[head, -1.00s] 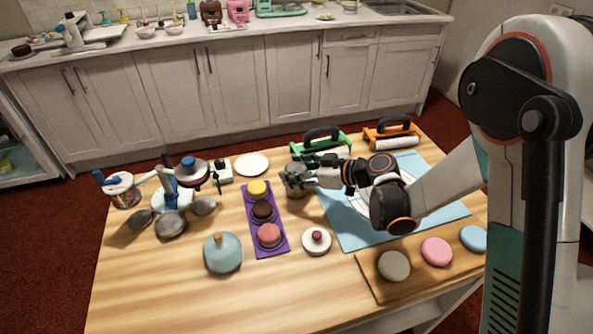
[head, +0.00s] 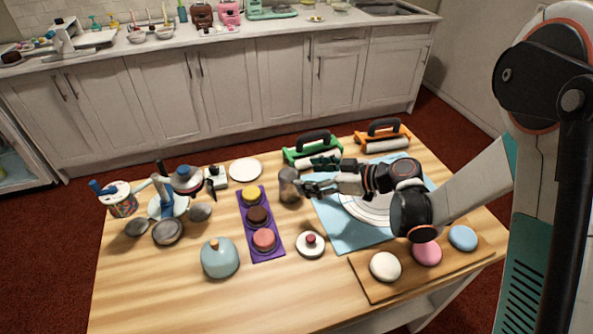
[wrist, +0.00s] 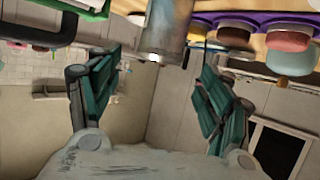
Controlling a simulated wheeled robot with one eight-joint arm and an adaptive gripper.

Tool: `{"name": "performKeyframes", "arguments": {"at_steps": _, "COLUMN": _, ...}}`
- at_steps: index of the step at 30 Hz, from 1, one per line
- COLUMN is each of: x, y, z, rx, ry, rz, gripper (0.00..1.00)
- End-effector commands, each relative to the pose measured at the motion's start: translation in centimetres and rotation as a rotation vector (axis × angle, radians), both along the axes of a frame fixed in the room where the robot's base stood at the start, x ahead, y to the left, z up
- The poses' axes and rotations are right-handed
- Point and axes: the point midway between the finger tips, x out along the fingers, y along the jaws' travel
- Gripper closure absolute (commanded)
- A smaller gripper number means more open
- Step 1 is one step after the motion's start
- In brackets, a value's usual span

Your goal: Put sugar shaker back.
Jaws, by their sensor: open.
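The sugar shaker (head: 289,185), a grey metallic cylinder, stands upright on the wooden table between the purple tray and the blue mat. My gripper (head: 314,176) is just to its right, with its dark green fingers spread open and empty. In the wrist view, the shaker (wrist: 167,28) appears upside down at the top, ahead of and between the open fingers (wrist: 160,75). It looks clear of both fingers.
A purple tray (head: 275,252) with small cakes lies left of the shaker.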

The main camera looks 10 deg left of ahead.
Motion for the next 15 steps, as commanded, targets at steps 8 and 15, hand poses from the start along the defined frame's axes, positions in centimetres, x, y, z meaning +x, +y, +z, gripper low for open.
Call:
{"name": "performKeyframes", "arguments": {"at_steps": 8, "x": -0.8, "y": -3.6, "z": 1.6, "rx": -0.001, "ry": 0.000, "rz": -0.001, "gripper": 0.28}}
{"name": "performKeyframes", "arguments": {"at_steps": 15, "x": -1.0, "y": -4.2, "z": 1.7, "rx": -0.001, "ry": -0.001, "rz": 0.000, "gripper": 0.28}}
